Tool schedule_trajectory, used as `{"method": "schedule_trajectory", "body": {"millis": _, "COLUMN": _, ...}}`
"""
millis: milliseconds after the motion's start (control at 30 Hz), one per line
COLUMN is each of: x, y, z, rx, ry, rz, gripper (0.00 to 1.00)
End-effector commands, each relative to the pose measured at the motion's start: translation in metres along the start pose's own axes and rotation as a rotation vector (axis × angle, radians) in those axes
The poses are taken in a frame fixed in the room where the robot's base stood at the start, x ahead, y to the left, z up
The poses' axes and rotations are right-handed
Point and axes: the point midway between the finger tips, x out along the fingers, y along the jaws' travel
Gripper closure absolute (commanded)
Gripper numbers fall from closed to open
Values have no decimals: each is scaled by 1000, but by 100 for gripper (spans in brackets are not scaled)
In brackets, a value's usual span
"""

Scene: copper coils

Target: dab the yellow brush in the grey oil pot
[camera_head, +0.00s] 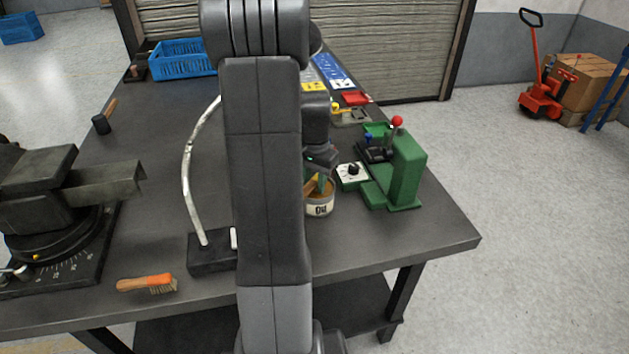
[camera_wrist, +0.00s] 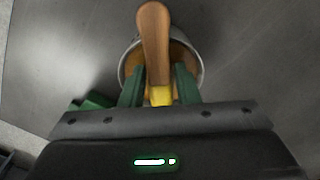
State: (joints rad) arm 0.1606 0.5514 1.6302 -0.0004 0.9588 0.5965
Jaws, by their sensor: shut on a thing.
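The grey oil pot (camera_head: 319,206), with "Oil" lettered on its side, stands on the dark workbench, partly hidden behind my arm in the head view. In the wrist view its round rim (camera_wrist: 200,75) shows around brownish contents. My gripper (camera_wrist: 158,88) is shut on the yellow brush, one green finger on each side. The brush's brown wooden handle (camera_wrist: 154,40) points away from the gripper, and its yellow part (camera_wrist: 160,96) sits between the fingers. The brush is over the pot's opening. Its bristles are hidden, so I cannot tell whether they touch the oil.
A green press (camera_head: 405,170) with a red knob and a white dial box (camera_head: 352,175) stand close right of the pot. A bent rod on a black block (camera_head: 210,252), an orange brush (camera_head: 147,283) and a dark vise-like machine (camera_head: 50,200) are left. A blue crate (camera_head: 182,60) is at the back.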

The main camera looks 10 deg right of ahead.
Motion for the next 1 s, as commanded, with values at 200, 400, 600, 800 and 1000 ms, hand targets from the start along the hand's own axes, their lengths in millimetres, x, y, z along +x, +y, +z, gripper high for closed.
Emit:
{"method": "schedule_trajectory", "body": {"millis": 200, "x": -11, "y": 0, "z": 1, "rx": 0, "ry": -2, "rz": 1, "gripper": 90}}
{"method": "schedule_trajectory", "body": {"millis": 400, "x": -28, "y": 0, "z": 0, "rx": 0, "ry": -2, "rz": 1, "gripper": 90}}
{"method": "schedule_trajectory", "body": {"millis": 600, "x": -44, "y": 0, "z": 0, "rx": 0, "ry": -2, "rz": 1, "gripper": 90}}
{"method": "schedule_trajectory", "body": {"millis": 800, "x": -60, "y": 0, "z": 0, "rx": 0, "ry": -1, "rz": 0, "gripper": 90}}
{"method": "schedule_trajectory", "body": {"millis": 1000, "x": -71, "y": 0, "z": 0, "rx": 0, "ry": -1, "rz": 0, "gripper": 90}}
